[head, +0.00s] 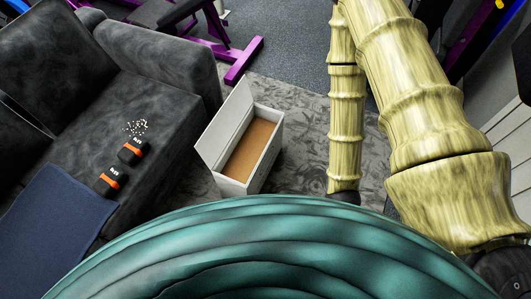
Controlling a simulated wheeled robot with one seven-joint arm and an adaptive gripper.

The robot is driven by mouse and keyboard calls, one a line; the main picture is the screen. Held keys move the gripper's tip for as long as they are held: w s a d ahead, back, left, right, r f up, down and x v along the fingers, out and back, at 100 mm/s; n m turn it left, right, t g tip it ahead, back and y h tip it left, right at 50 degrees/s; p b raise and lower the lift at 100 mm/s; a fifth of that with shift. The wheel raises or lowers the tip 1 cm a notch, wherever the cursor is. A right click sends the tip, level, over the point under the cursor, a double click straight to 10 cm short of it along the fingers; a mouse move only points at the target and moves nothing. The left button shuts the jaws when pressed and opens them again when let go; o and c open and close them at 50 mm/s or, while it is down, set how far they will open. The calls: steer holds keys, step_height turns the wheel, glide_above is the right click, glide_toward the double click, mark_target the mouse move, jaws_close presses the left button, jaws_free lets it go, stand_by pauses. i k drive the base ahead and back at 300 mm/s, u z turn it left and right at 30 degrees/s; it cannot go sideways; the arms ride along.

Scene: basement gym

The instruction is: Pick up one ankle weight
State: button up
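Two black ankle weights with orange bands and small white lettering lie on the dark grey sofa seat (90,120). The farther ankle weight (132,152) is just above and right of the nearer ankle weight (109,181); they are apart. My arm is at the right of the head view, well away from them. Its lower end runs down behind my teal body, where a small dark part shows. I cannot make out gripper fingers there, and no gripper is seen at the weights.
Small pale bits (136,127) lie on the seat beyond the weights. A navy cloth (55,218) covers the sofa's near edge. A white box with its lid raised (229,118) stands on the patterned grey rug (295,100). Purple gym equipment (243,62) stands behind.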

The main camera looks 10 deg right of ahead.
mark_target(110, 181)
steer(key=z, duration=0.3)
steer(key=i, duration=0.75)
steer(key=u, duration=2.75)
